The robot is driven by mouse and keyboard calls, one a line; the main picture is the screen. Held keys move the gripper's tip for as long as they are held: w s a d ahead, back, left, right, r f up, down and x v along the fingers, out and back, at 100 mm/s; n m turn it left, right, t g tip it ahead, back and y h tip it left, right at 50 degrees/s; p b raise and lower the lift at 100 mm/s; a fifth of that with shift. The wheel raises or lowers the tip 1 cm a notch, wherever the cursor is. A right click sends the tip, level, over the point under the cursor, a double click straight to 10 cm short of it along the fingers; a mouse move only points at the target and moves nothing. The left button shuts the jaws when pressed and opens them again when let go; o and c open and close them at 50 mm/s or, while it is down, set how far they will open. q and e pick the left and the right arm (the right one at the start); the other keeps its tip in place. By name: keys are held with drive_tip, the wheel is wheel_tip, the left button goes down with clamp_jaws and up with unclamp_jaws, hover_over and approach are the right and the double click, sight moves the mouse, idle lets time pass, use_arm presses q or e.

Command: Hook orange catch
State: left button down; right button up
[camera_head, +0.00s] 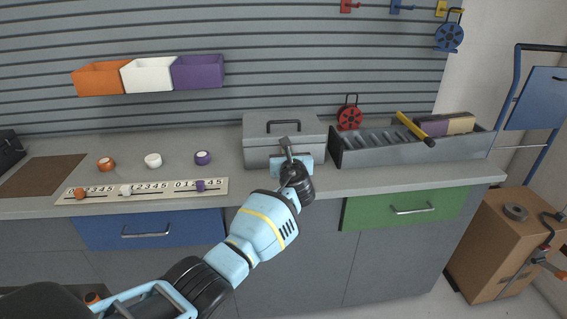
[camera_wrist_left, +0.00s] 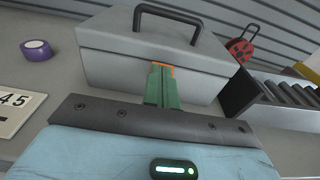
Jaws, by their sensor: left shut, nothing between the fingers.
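A grey toolbox (camera_head: 262,131) with a dark lid handle stands on the counter. It also shows in the left wrist view (camera_wrist_left: 115,66), with its lid down. The orange catch (camera_wrist_left: 166,67) is on its front face, seen as a thin orange edge around the top and right of my green fingertips. The fingers hide most of the catch. My left gripper (camera_head: 285,148) is at the front of the toolbox, and the wrist view shows its fingers (camera_wrist_left: 163,88) shut together at the catch. I cannot tell whether they touch it. My right gripper is not in view.
A grey slotted rack (camera_head: 360,154) stands close right of the toolbox, with a yellow-handled tool (camera_head: 414,128) on it. A red reel (camera_head: 349,114) is behind. A numbered slider board (camera_head: 150,190) and several tape rolls lie left. Counter between rolls and toolbox is clear.

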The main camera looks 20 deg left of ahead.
use_arm(q)
drive_tip(key=shift+w+a+r, duration=0.35)
drive_tip(key=shift+w+r, duration=0.15)
drive_tip(key=shift+w, duration=0.05)
drive_tip(key=shift+w+a+r, duration=0.3)
drive_tip(key=shift+w+r, duration=0.2)
drive_tip(key=shift+w, duration=0.05)
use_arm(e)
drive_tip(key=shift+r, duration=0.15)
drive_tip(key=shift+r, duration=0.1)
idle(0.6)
